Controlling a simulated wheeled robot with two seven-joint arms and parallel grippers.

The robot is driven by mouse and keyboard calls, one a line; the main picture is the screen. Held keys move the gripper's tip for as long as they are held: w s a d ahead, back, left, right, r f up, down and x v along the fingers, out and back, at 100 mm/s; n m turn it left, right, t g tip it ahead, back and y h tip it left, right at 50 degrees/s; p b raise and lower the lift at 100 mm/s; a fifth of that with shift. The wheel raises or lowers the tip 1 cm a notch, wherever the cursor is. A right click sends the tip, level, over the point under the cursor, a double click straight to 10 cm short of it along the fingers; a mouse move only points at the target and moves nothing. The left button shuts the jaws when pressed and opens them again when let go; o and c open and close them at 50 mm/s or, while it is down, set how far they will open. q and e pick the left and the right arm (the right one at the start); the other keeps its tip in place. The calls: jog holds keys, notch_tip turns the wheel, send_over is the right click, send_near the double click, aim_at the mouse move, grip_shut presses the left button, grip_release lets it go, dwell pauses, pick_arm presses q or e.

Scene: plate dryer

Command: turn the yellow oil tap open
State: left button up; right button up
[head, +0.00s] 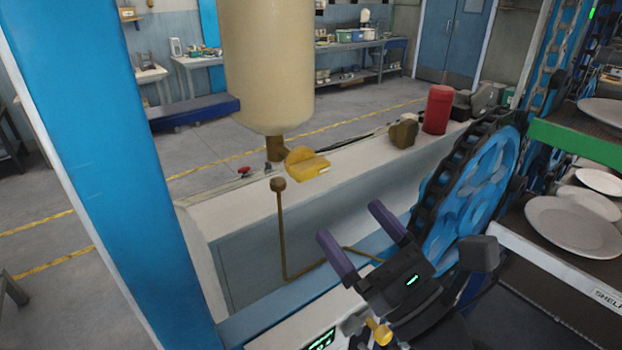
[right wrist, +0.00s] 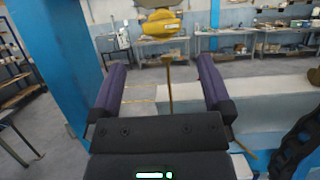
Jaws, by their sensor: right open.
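The yellow oil tap (head: 307,164) sits under a cream tank (head: 268,65) in the head view, above a pale ledge. In the right wrist view the yellow tap (right wrist: 163,22) is at the top, above and beyond the fingers. My right gripper (head: 360,238) is open and empty, with two purple fingers apart. It is in front of the tap, lower and to its right in the head view, and not touching it. The right gripper (right wrist: 164,85) also shows in its own wrist view, with a thin brown pipe (right wrist: 169,85) visible between the fingers. My left gripper is not in view.
A large blue chain wheel (head: 470,200) stands right of my right gripper. Shelves with white plates (head: 572,228) are at the far right. A blue post (head: 105,150) stands at left. The thin brown pipe (head: 283,235) runs below the tap. A red cylinder (head: 438,110) stands behind.

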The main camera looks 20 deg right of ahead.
aim_at(316, 172)
jog(key=b+x, duration=0.4)
jog(key=shift+w+f, duration=0.15)
jog(key=shift+w, duration=0.2)
jog(key=p+x, duration=0.1)
jog(key=x, duration=0.1)
jog(key=p+x, duration=0.1)
jog(key=x, duration=0.1)
jog(key=shift+w+r, duration=0.15)
jog(key=shift+r, duration=0.25)
jog(key=shift+w+a+p, duration=0.2)
jog(key=shift+w+p, duration=0.1)
jog(key=shift+w, duration=0.05)
